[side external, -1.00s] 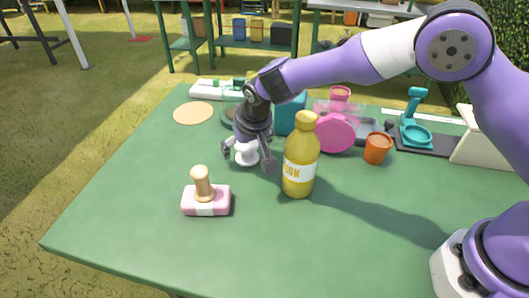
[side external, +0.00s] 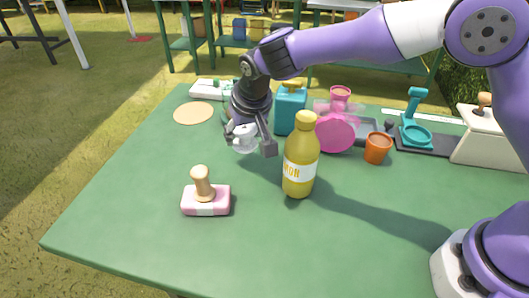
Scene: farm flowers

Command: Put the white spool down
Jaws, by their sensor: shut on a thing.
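The white spool (side external: 244,138) is between the fingers of my gripper (side external: 250,143), left of and behind the yellow bottle. My gripper points down and is shut on the spool. The fingers cover part of the spool. The spool appears held above the green table (side external: 130,220), though the exact gap under it is hard to tell.
A yellow bottle (side external: 300,160) stands close to the right. A pink stamp with a wooden handle (side external: 205,198) is in front. A teal bottle (side external: 290,110), pink device (side external: 336,131) and orange cup (side external: 377,148) stand behind and right. A tan disc (side external: 193,113) lies at back left.

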